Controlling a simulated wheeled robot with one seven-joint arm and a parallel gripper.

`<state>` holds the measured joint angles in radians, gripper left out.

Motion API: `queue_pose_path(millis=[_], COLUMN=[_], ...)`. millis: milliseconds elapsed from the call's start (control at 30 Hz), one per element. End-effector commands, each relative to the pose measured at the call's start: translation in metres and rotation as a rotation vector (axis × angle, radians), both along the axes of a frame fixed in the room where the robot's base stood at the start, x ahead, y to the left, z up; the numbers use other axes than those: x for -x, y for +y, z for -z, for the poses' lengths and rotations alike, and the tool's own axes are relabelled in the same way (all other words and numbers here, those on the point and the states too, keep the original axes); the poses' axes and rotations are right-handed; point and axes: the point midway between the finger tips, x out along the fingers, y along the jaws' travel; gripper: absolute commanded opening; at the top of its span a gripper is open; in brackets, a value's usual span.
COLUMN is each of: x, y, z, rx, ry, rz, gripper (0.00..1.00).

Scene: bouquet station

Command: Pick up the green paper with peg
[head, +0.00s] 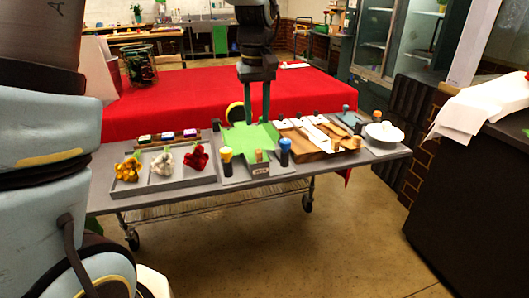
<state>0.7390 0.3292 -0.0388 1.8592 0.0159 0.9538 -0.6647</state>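The green paper (240,141) lies on a grey board on the grey wheeled table, near its middle. A short wooden peg (259,156) stands at the paper's front edge on a small labelled grey block. My gripper (257,121) points straight down at the back part of the paper, with its two long fingers apart. I see nothing held between them. Whether the fingertips touch the paper is too small to tell.
A yellow-topped peg (226,155) and a blue-topped peg (285,148) flank the wooden peg. A grey tray (163,183) with yellow, white and red flowers is at left. A wooden tray (311,153) and white bowl (384,132) are at right. A red-covered table (180,97) stands behind.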

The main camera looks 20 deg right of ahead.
Motion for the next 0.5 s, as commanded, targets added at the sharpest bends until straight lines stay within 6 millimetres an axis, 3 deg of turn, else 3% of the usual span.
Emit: queue_pose_path(millis=[200, 500], x=[0.001, 0.002], y=[0.001, 0.001], z=[0.034, 0.059], rx=[-0.003, -0.002], ry=[0.004, 0.004], rz=[0.000, 0.001], gripper=[0.38, 0.38])
